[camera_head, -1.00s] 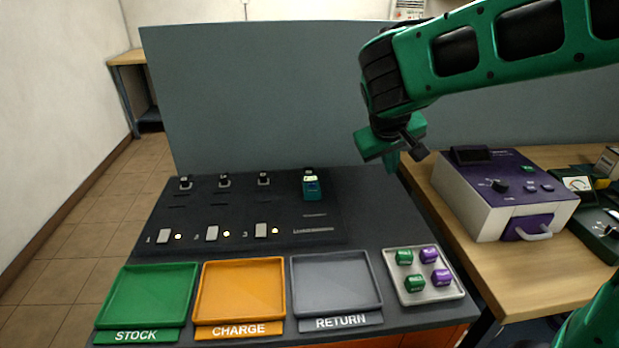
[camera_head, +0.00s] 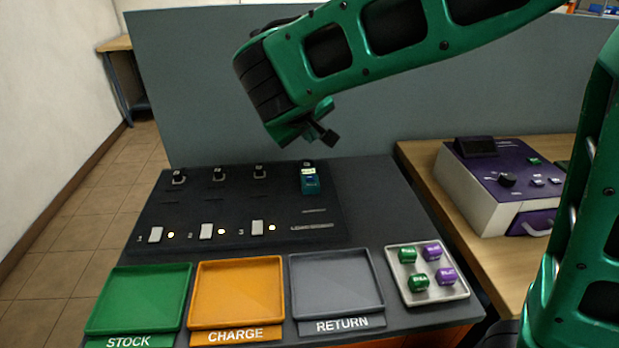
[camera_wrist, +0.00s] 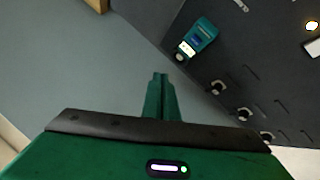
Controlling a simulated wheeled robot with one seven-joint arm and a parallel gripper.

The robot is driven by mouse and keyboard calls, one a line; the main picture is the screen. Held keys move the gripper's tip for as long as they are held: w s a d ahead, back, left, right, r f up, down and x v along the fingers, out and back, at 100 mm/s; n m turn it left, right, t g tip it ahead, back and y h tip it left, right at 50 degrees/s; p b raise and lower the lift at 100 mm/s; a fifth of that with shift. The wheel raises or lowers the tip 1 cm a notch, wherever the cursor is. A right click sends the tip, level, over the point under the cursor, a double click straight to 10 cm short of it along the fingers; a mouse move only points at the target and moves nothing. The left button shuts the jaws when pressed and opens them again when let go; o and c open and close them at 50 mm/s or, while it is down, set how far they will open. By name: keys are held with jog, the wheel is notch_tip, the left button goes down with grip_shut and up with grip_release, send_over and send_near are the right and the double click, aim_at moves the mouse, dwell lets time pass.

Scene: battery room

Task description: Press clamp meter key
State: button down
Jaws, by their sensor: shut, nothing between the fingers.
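The clamp meter (camera_head: 310,182) is a small teal device with a pale display, at the right end of the row on the dark panel. In the wrist view the clamp meter (camera_wrist: 201,36) shows at the upper middle with its lit display and a dark blue patch. Its key is too small to make out. My gripper (camera_wrist: 160,78) is shut and empty, its fingertips pointing toward the panel and apart from the meter. In the head view my gripper hangs above the back of the panel, partly hidden by my arm.
Several knobs and white switches with lights sit on the panel (camera_head: 150,215). Green (camera_head: 105,300), orange (camera_head: 236,318) and grey (camera_head: 335,314) trays stand in front. A light tray (camera_head: 434,295) holds several small blocks. A purple device (camera_head: 500,185) stands right; a grey partition (camera_head: 200,90) rises behind.

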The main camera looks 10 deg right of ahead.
jog(key=shift+f, duration=4.3)
jog(key=shift+f, duration=0.1)
jog(key=shift+f, duration=0.25)
jog(key=shift+f, duration=0.35)
jog(key=shift+r, duration=0.8)
jog(key=shift+r, duration=2.5)
